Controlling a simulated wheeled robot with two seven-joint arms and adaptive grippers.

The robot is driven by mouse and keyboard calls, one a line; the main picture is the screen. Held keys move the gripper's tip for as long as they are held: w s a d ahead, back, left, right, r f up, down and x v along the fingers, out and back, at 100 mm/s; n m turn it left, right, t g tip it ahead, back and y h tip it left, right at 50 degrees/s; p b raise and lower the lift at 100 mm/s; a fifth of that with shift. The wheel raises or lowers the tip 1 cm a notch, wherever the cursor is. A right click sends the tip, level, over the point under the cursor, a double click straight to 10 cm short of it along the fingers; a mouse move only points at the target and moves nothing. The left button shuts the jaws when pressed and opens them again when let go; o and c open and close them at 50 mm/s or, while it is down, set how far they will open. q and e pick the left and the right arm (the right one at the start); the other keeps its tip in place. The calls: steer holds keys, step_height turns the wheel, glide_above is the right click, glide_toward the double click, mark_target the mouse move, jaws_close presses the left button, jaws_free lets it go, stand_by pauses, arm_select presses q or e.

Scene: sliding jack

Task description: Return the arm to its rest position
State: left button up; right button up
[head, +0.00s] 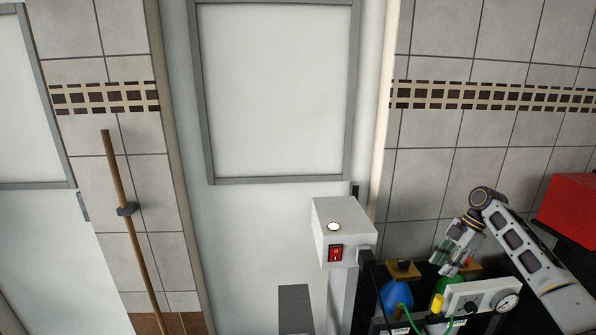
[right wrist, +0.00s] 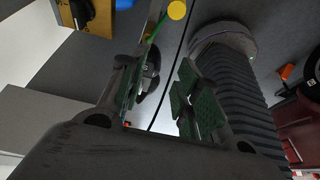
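My right arm comes in from the lower right in the head view, bends at a raised joint and points down to the left. Its gripper (head: 448,262) hangs over the cluster of bottles and the gauge unit. In the right wrist view the gripper's green-padded fingers (right wrist: 160,100) stand apart with nothing held between them. A black cable and a dark rounded part show in the gap, beyond the fingers. My left gripper is not in the head view.
A white box (head: 340,225) with a red switch (head: 335,253) stands left of the gripper. Below the gripper are a blue bottle (head: 397,294) and a white gauge unit (head: 470,299). A red box (head: 570,212) is at right. A wooden pole (head: 128,225) leans at left.

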steer(key=s+a+f+m+h, duration=0.1)
steer(key=s+a+f+m, duration=0.1)
steer(key=s+a+f, duration=0.65)
steer(key=s+a+f+m+h, duration=0.25)
steer(key=s+a+f, duration=0.25)
steer(key=a+f, duration=0.65)
steer(key=s+a+f+m+t, duration=0.2)
steer(key=s+a+m, duration=0.25)
steer(key=s, duration=0.45)
steer(key=shift+s+d+r+m+t, duration=1)
steer(key=shift+s+r+m, duration=1.6)
steer(key=shift+s+m, duration=2.25)
steer(key=s+f+n+g, duration=0.1)
steer(key=s+f, duration=0.1)
steer(key=f, duration=1.4)
steer(key=s+f+n, duration=0.1)
steer(key=s+f, duration=0.1)
steer(key=f, duration=1.5)
steer(key=s+d+f, duration=0.2)
steer(key=s+f, duration=0.8)
steer(key=s, duration=0.1)
steer(key=s+d+f+g+h, duration=0.1)
steer(key=s+d+f, duration=0.1)
steer(key=s+f, duration=0.8)
steer(key=shift+s+g, duration=0.3)
steer(key=shift+s, duration=0.45)
